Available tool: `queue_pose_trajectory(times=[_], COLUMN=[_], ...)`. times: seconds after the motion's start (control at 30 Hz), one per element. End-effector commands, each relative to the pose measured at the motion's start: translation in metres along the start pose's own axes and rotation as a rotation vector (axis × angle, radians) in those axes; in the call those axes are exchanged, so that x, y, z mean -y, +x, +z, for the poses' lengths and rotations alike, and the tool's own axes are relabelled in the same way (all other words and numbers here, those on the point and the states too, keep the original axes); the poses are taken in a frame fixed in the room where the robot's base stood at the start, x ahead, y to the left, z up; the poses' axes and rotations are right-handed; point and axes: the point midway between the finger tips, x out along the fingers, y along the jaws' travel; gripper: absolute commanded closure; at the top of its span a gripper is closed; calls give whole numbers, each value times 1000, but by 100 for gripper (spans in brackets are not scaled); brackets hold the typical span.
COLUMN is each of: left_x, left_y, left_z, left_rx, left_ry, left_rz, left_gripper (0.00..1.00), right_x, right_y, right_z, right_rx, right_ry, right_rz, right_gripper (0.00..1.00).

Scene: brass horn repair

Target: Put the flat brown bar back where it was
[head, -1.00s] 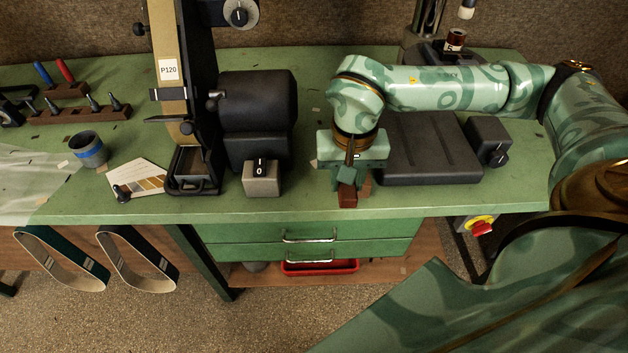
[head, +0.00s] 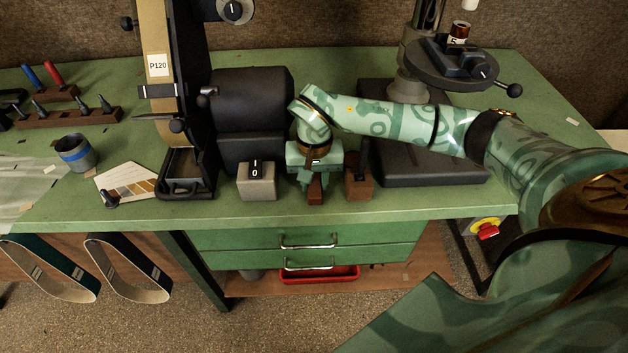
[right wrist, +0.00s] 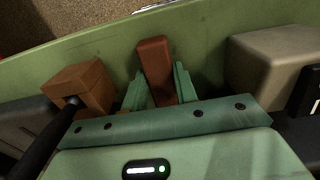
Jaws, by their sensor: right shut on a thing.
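The flat brown bar (head: 315,192) is reddish brown and sits in my right gripper (head: 308,182), at the front of the green bench. In the right wrist view the bar (right wrist: 155,62) stands out between the two green fingers of the right gripper (right wrist: 160,85), which are shut on it. The gripper hides the bar's rear end. I cannot tell whether the bar touches the bench top. My left gripper is not in view.
A brown wooden block (head: 358,184) with a dark rod stands close right of the gripper. A grey switch box (head: 257,181) stands to its left. The belt grinder (head: 252,105) is behind. Bench top (head: 420,205) near the front edge is clear.

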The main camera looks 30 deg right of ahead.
Motion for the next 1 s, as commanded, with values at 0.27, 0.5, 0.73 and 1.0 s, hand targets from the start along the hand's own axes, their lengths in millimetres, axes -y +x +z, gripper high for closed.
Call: queue_pose_trajectory(times=[0.27,0.5,0.73,1.0], left_x=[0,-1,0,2], left_y=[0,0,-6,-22], left_z=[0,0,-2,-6], left_rx=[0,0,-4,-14], left_ry=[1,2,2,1], left_rz=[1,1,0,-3], left_gripper=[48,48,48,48], right_x=[0,0,0,0], right_y=[2,1,-20,-84], right_z=[0,0,-2,-1], right_rx=[0,0,-6,-7], right_ry=[0,0,0,0], right_rz=[-1,0,-2,-3], right_gripper=[55,50,50,50])
